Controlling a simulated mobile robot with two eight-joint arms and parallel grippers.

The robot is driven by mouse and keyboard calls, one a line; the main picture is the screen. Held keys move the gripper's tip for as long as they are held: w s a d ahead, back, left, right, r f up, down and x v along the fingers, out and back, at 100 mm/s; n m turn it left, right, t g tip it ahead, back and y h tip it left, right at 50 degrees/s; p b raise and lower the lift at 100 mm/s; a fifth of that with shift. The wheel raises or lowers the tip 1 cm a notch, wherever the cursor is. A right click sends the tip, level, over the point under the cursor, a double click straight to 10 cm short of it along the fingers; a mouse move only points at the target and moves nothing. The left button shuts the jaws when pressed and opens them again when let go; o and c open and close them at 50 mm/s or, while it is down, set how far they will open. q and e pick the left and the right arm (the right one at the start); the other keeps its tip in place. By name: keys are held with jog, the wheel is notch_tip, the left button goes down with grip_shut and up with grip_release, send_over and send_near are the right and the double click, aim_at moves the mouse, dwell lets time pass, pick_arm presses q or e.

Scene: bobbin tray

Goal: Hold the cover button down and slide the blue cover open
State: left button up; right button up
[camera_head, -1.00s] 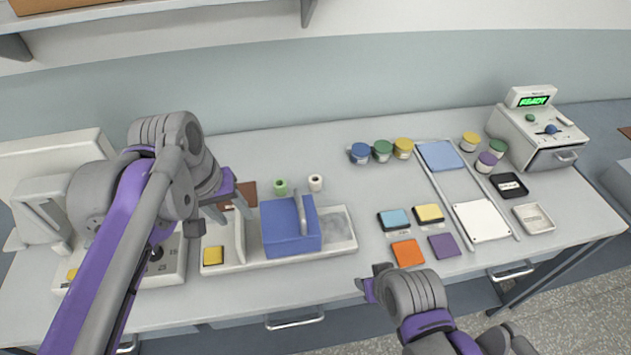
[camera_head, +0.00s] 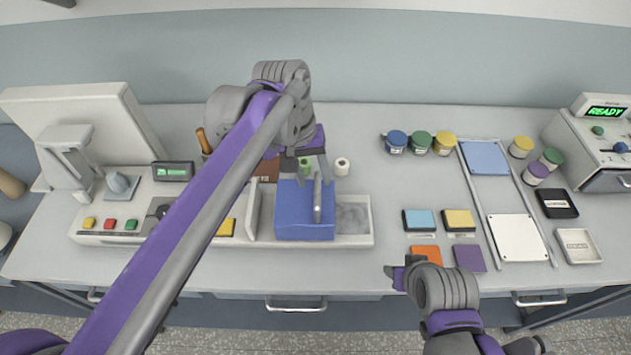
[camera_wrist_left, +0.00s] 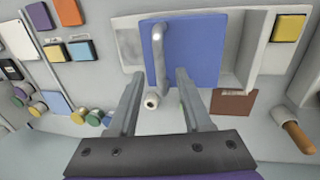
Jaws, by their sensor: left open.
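The blue cover (camera_head: 300,226) sits on the long pale tray (camera_head: 356,240), with an upright grey handle (camera_head: 317,202) on top. The tray's right end is uncovered. A yellow button (camera_head: 227,228) is at the tray's left end, partly behind my left arm; it also shows in the left wrist view (camera_wrist_left: 288,27). My left gripper (camera_head: 307,172) is open and empty above the back of the cover. In the left wrist view its fingers (camera_wrist_left: 158,80) point toward the handle (camera_wrist_left: 160,60), which is in line with the gap between them. My right gripper (camera_head: 394,274) is low, right of the tray.
Green (camera_head: 305,164) and white (camera_head: 341,166) bobbins stand behind the tray. A machine with coloured buttons (camera_head: 110,224) is at the left. Colour pads (camera_head: 419,220), jars (camera_head: 420,143) and a white plate (camera_head: 516,238) lie to the right. The table in front of the tray is clear.

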aim_at(305, 204)
pick_arm(q)
jog(key=shift+d+f, duration=0.25)
jog(key=shift+f, duration=1)
grip_shut()
dwell(0.5)
